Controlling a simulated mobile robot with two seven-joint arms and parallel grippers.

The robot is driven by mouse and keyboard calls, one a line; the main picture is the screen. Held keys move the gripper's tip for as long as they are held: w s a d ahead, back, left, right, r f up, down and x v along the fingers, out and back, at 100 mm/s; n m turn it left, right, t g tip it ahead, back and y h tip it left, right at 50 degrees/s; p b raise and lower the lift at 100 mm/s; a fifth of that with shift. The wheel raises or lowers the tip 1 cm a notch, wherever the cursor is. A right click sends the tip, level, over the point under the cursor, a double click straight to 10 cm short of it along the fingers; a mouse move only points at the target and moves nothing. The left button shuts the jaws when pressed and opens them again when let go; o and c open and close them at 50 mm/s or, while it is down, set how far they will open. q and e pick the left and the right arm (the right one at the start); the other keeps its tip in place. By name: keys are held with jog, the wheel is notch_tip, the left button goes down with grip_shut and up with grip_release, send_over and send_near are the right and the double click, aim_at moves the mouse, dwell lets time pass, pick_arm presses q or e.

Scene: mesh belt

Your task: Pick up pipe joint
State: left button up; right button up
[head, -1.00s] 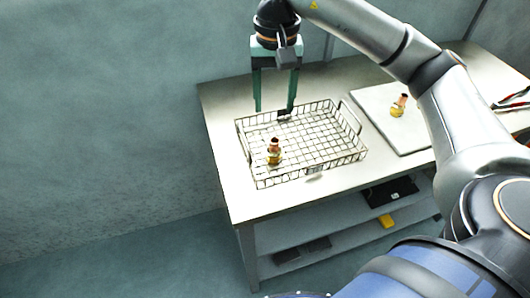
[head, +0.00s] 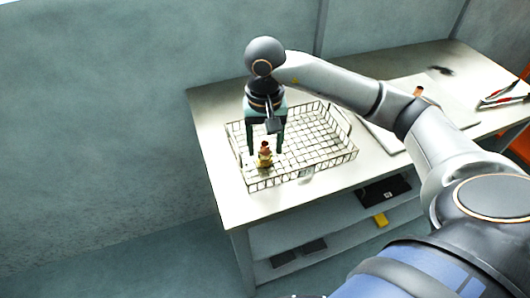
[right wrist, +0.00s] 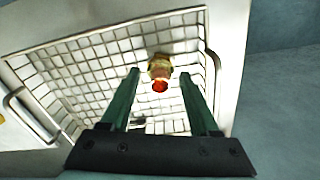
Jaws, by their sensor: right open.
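A brass and copper-red pipe joint (head: 264,157) stands in the wire basket (head: 318,172), toward its near left side in the head view. My right gripper (head: 265,152) is open, its two green fingers pointing down over the basket around where the joint stands. In the right wrist view the pipe joint (right wrist: 159,70) shows between and just beyond the fingertips of my right gripper (right wrist: 159,74), with a gap on both sides. I cannot tell the exact height of the fingertips over the basket floor. My left gripper is not in view.
The basket stands on a light table (head: 207,112) with a lower shelf holding dark items and a yellow block (head: 380,220). A white board (head: 385,140) lies to the right, partly behind my arm, with a second copper-coloured piece (head: 418,91). Red-handled pliers (head: 500,100) lie farther right.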

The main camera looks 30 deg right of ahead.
jog(key=shift+f, duration=0.25)
jog(key=shift+c, duration=0.4)
grip_shut()
